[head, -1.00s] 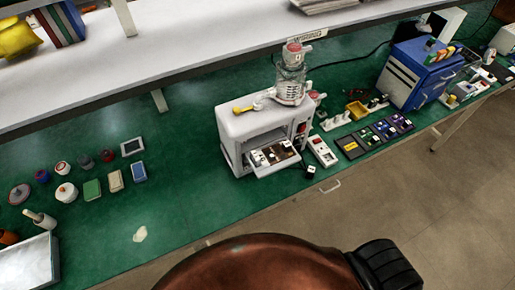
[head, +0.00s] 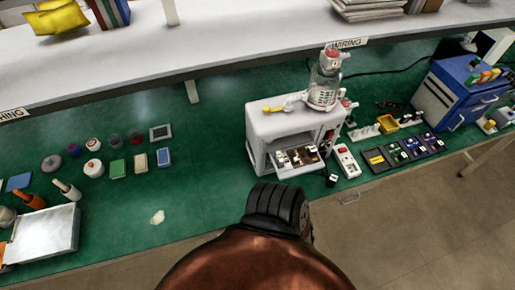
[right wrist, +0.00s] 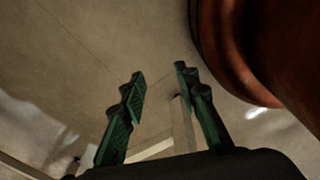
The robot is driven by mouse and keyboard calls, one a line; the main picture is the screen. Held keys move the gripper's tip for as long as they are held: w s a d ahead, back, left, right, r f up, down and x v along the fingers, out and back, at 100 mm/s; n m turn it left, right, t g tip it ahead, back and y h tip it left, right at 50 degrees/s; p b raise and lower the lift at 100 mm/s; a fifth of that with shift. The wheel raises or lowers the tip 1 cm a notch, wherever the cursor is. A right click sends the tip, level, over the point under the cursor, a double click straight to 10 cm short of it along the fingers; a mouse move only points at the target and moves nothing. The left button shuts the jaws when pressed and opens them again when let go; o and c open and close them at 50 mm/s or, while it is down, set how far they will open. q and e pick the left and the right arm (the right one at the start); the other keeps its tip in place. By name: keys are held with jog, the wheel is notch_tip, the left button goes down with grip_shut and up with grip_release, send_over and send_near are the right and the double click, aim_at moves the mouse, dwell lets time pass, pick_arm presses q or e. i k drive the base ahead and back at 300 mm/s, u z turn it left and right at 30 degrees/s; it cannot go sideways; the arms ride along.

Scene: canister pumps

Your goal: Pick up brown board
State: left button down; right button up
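A brown board (head: 303,156) appears to lie in the pulled-out tray (head: 281,170) at the front of a white machine (head: 272,128) on the green bench. Small white and dark parts sit on or around it, and its outline is too small to make out fully. My right gripper (right wrist: 160,79) shows in the right wrist view with its two green-padded fingers apart. My left gripper is not in view.
A row of dark-framed boards (head: 378,160) lies right of the machine, beside a red-and-white power strip (head: 346,161). A blue cabinet (head: 452,95) stands farther right. A shelf (head: 230,35) overhangs the back.

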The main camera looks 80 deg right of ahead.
aim_at(307, 156)
jog(key=u, duration=0.45)
jog(key=k, duration=0.9)
jog(key=z, duration=1)
